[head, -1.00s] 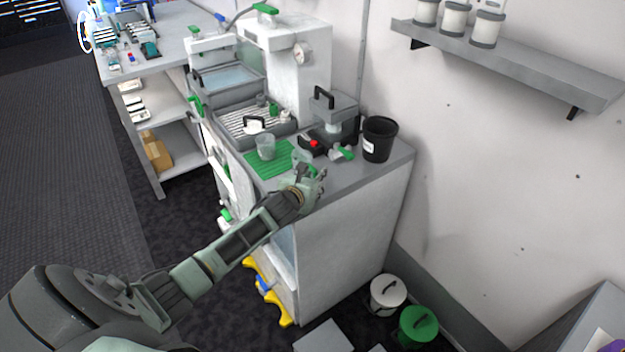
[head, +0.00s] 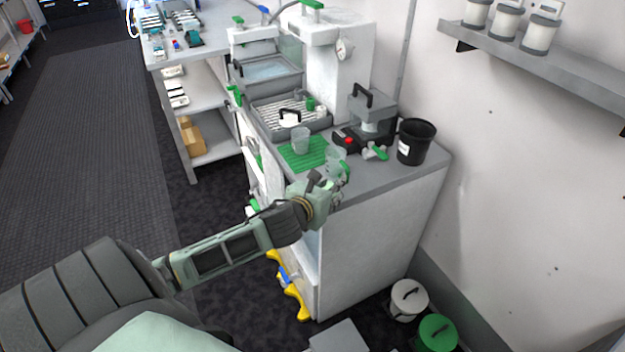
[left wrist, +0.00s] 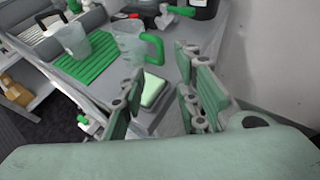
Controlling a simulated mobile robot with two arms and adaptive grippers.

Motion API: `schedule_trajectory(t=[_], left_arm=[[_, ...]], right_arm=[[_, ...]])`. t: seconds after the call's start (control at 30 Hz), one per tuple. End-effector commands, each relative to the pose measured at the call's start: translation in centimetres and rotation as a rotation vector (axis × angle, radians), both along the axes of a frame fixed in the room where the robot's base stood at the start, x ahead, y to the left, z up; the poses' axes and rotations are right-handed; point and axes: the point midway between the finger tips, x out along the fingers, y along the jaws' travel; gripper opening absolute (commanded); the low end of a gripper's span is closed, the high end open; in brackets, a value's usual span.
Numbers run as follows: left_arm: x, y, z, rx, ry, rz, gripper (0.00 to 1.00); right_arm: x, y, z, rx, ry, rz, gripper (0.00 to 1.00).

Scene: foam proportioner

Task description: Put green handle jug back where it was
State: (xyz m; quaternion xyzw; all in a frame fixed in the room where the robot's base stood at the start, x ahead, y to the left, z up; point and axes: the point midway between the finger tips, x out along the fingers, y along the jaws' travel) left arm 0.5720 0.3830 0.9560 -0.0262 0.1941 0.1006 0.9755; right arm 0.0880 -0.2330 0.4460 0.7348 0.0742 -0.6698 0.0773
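The green handle jug (head: 334,157) is a clear cup that stands upright on the grey counter, at or beside the right edge of the green mat (head: 298,159). In the left wrist view the jug (left wrist: 130,44) shows with its green handle turned toward the right. My left gripper (head: 333,193) is just in front of the jug, near the counter's front edge. Its fingers (left wrist: 163,93) are spread, with no jug between them, and the handle lies beyond their tips. My right gripper is in neither view.
Another clear jug (head: 299,140) stands on the mat. Behind it are a ribbed drain tray (head: 262,128) and a basin. A black press-like device (head: 369,118), a green-handled item (head: 375,152) and a black bucket (head: 415,141) stand to the right. Lidded buckets (head: 408,298) are on the floor.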

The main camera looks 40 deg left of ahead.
Motion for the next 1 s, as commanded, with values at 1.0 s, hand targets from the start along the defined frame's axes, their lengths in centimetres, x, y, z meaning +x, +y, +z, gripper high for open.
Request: schedule_trajectory(t=[1.0], left_arm=[[-10.6, -11.4, -25.9, -1.672, 0.063, 0.917, 0.30]], right_arm=[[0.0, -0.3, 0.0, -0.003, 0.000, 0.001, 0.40]])
